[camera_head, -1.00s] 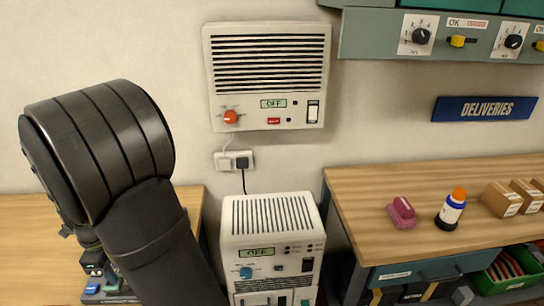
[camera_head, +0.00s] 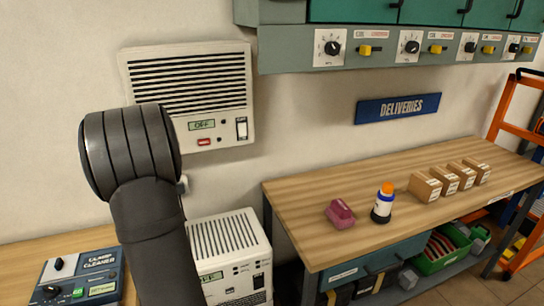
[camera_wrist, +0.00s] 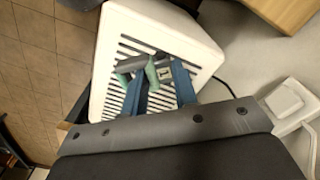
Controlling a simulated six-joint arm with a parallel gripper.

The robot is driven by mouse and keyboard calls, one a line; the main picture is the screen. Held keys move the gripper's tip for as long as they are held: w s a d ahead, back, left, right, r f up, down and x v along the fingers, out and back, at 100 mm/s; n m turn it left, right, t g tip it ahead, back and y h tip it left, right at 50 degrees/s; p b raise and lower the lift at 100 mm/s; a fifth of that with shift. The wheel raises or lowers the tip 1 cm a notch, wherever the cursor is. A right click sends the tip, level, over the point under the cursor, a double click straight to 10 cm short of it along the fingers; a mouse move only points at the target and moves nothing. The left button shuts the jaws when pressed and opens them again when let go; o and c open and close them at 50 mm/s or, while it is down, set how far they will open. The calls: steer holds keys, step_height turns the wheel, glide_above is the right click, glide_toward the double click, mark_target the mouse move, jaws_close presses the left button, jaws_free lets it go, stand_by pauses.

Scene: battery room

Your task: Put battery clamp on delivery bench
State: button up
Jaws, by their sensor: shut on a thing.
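In the wrist view my gripper (camera_wrist: 158,86) has two blue fingers, shut on a small grey and green-teal battery clamp (camera_wrist: 151,72). The clamp is held above the white slotted top of a charger unit. In the head view my dark arm hides the gripper and clamp. The delivery bench (camera_head: 292,212) has a wooden top and stands at the right, under a blue DELIVERIES sign (camera_head: 398,108).
On the bench are a pink block (camera_head: 340,213), an orange-capped bottle (camera_head: 383,203) and several cardboard boxes (camera_head: 425,187). Its front left top is bare. The white charger (camera_head: 228,245) stands left of it. A clamp cleaner (camera_head: 82,275) sits at lower left. Cabinets (camera_head: 400,48) hang above.

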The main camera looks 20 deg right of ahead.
steer(key=w+d+r+n, duration=0.2)
steer(key=d+n, duration=0.3)
steer(key=d, duration=2.3)
steer(key=s+d+r+n, duration=0.1)
steer(key=s+d+n, duration=0.3)
steer(key=d, duration=0.8)
steer(key=s+d+n, duration=0.1)
steer(key=s+d, duration=0.6)
steer(key=d, duration=0.6)
glide_above(304, 213)
step_height(304, 213, down, 7)
steer(key=shift+r, duration=0.15)
steer(key=shift+f, duration=2.05)
steer(key=shift+f, duration=0.2)
steer(key=o, duration=1)
